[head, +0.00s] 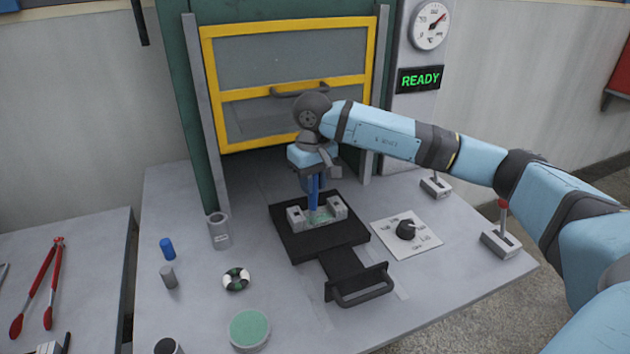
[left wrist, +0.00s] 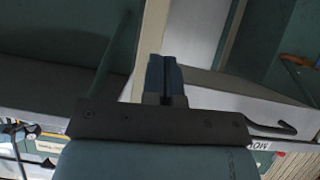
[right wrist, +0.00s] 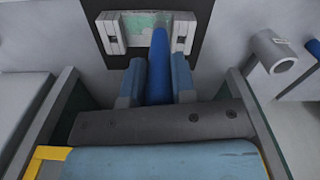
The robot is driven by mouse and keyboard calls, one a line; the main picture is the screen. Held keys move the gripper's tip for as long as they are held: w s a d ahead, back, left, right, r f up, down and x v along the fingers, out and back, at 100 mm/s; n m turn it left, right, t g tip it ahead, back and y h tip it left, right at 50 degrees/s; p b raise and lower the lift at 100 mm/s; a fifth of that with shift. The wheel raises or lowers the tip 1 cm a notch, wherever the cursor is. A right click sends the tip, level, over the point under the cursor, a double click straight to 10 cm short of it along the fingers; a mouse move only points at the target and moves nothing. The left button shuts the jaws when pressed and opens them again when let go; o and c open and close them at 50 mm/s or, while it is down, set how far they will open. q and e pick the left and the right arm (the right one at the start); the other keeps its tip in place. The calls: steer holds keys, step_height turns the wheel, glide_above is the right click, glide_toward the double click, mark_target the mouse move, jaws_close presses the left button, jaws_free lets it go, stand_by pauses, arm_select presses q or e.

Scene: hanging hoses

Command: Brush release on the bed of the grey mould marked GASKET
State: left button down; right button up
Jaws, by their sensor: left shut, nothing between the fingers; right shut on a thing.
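The grey mould (head: 338,209) sits on a black plate (head: 290,241) in front of the press. Its bed (right wrist: 138,24) looks patchy green between two grey end blocks; no GASKET marking can be read. My right gripper (head: 313,178) is shut on a blue brush (head: 313,196), held roughly upright over the mould. In the right wrist view the blue brush (right wrist: 159,65) reaches to the bed; its tip is hidden, so I cannot tell if it touches. My left gripper (left wrist: 165,75) is shut and empty, away from the mould and outside the head view.
The press has a yellow-framed guard (head: 290,90) raised behind the mould. A grey cup (head: 218,231), blue cylinder (head: 167,249), striped ring (head: 236,279) and green-topped tin (head: 248,329) stand left. A black handle (head: 360,287) projects in front.

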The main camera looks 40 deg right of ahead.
steer(key=shift+w, duration=0.1)
steer(key=shift+w+d+b, duration=0.25)
steer(key=shift+w+b, duration=0.05)
steer(key=shift+w, duration=0.65)
steer(key=shift+w+d, duration=0.25)
steer(key=shift+w, duration=0.75)
steer(key=shift+d, duration=0.1)
steer(key=shift+s+d+b, duration=0.25)
steer(key=shift+d+b, duration=0.1)
steer(key=shift+d, duration=0.5)
